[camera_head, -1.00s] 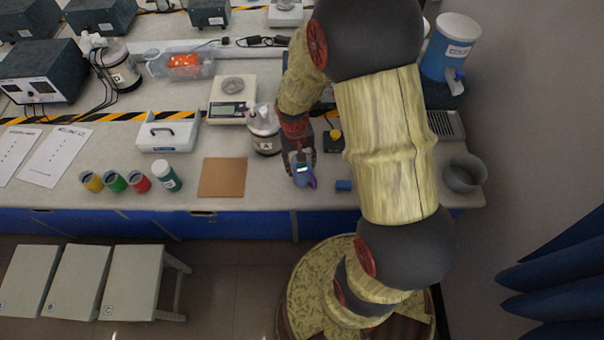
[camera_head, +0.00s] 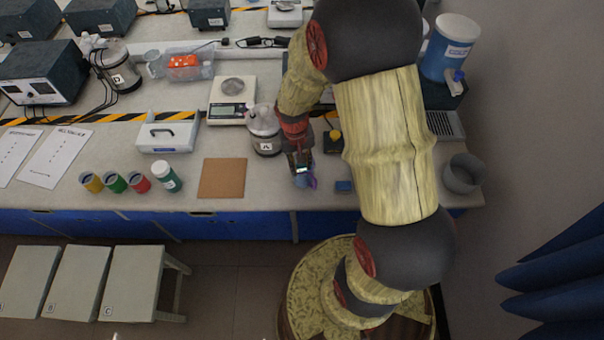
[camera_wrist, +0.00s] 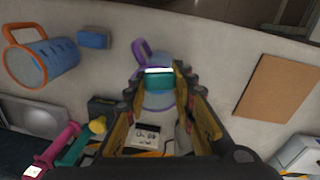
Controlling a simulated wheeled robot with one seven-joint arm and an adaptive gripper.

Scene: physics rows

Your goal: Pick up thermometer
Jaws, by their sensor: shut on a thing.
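A small teal piece with a bright white edge, which looks like the thermometer (camera_wrist: 159,81), sits between my fingertips in the wrist view. My gripper (camera_wrist: 165,90) is shut on it. In the head view my gripper (camera_head: 300,160) points down near the bench's front edge, and a small bright patch of the thermometer (camera_head: 303,170) shows at its tips. A pale blue mug with a purple handle (camera_wrist: 141,50) is right behind the held piece. I cannot tell whether the thermometer touches the mug or is inside it. Its lower part is hidden.
A small blue block (camera_head: 344,186) lies right of my gripper, and a grey-blue mug (camera_head: 463,176) farther right. A white kettle-like jar (camera_head: 265,130) is close on the left. A brown board (camera_head: 222,178) and several coloured cups lie farther left. Bare bench shows between board and gripper.

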